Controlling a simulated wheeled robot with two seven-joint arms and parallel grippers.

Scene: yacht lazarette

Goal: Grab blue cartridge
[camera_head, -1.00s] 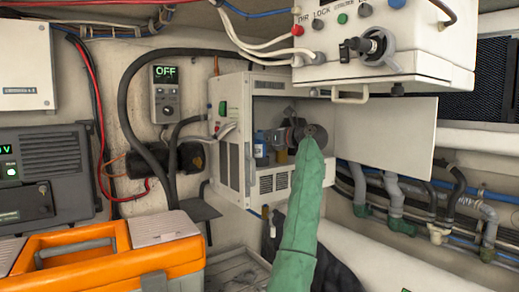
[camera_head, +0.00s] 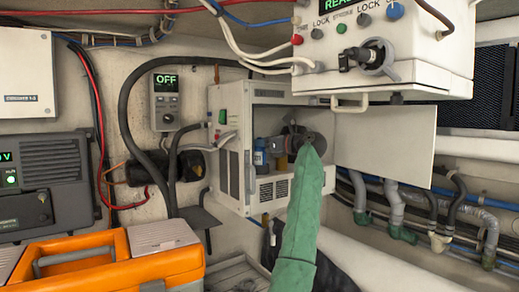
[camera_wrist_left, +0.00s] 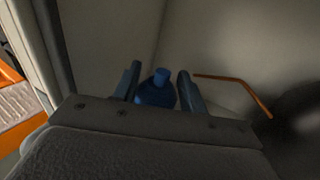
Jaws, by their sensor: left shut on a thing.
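The blue cartridge (camera_head: 260,155) stands inside the open white cabinet (camera_head: 229,150), near its left side. In the left wrist view the blue cartridge (camera_wrist_left: 157,90) shows its rounded shoulder and narrower cap between the two fingers. My left gripper (camera_wrist_left: 158,80) is shut on it, and its fingers lie on either side. In the head view my green-sleeved left arm reaches up into the cabinet opening, and the left gripper (camera_head: 284,144) is partly hidden behind the wrist. My right gripper is in neither view.
An amber item (camera_head: 281,163) stands just right of the cartridge. The cabinet's door (camera_head: 385,148) is swung open to the right. A white control box (camera_head: 385,45) hangs above. An orange toolbox (camera_head: 100,264) sits at lower left. Pipes (camera_head: 400,215) run at right.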

